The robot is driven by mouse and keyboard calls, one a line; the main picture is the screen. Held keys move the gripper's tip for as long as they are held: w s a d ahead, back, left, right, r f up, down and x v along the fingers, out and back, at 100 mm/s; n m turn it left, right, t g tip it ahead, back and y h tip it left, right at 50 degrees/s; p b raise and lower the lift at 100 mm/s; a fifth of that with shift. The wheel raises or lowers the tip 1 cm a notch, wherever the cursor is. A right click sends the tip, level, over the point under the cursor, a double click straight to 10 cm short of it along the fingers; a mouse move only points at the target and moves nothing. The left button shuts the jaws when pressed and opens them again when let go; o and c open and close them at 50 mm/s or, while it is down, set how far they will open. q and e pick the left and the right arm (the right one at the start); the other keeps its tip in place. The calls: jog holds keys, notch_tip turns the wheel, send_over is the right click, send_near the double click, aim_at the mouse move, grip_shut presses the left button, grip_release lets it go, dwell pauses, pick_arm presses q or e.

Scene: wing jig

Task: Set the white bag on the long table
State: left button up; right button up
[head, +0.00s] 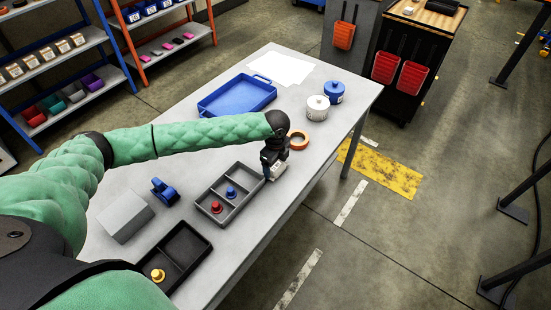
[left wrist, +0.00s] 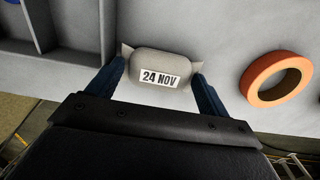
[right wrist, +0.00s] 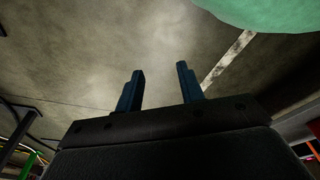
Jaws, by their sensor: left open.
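The white bag (left wrist: 160,62), a small pale pouch with pinched ends and a "24 NOV" label, is on the long table (head: 188,174) near its front edge. My left gripper (left wrist: 163,88) is open, with one finger at each end of the bag; whether they touch it I cannot tell. In the head view my left gripper (head: 272,172) reaches down to the table and mostly hides the bag. My right gripper (right wrist: 161,85) is open and empty above the floor in the right wrist view; it does not show in the head view.
An orange tape roll (head: 298,140) lies close beside my left gripper. A dark divided tray (head: 223,205) with red and blue pieces is to the left. A blue tray (head: 237,97), a white tin (head: 317,107) and a blue tin (head: 334,91) stand farther back.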

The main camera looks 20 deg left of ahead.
aim_at(276, 166)
pick_arm(q)
jog(key=shift+r, duration=0.25)
notch_tip(276, 166, up, 12)
jog(key=b, duration=0.4)
jog(key=shift+f, duration=0.2)
pick_arm(e)
jog(key=w+a+r, duration=0.3)
jog(key=r, duration=0.6)
jog(key=shift+a+g, duration=0.25)
jog(key=shift+g, duration=0.15)
